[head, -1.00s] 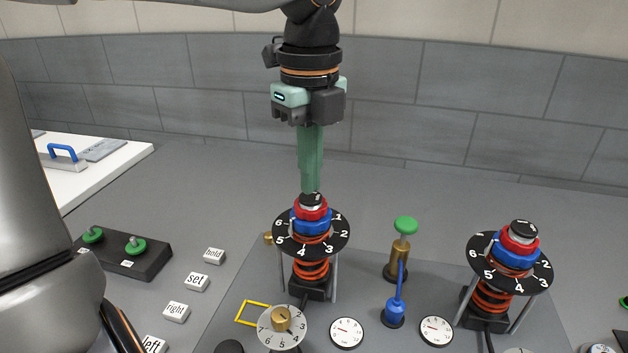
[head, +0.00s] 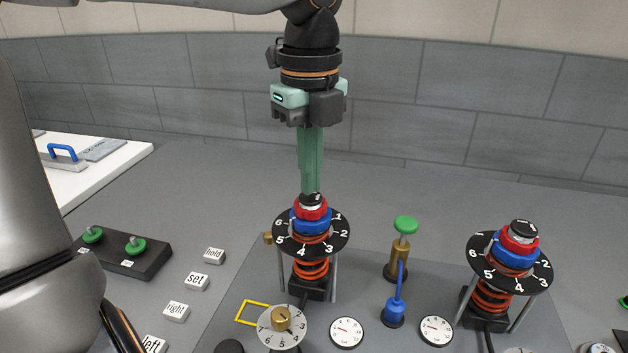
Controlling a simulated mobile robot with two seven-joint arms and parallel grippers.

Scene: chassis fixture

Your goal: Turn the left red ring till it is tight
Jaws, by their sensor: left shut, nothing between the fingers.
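The left red ring (head: 311,211) sits near the top of the left post, under a black cap (head: 311,199) and above a blue ring (head: 311,225). A black numbered disc (head: 290,247) surrounds the stack, with an orange spring (head: 311,270) below. My left gripper (head: 312,192) points straight down from above. Its green fingers are shut with nothing between them, and the tips are at or just above the black cap; whether they touch it I cannot tell. My right gripper is not in view.
A matching right stack with its own red ring (head: 519,243) stands at the right. Between them are a green-topped brass plunger (head: 403,240) and a blue lever (head: 396,305). Small dials (head: 346,333) lie in front. A dark block with green knobs (head: 124,256) is at the left.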

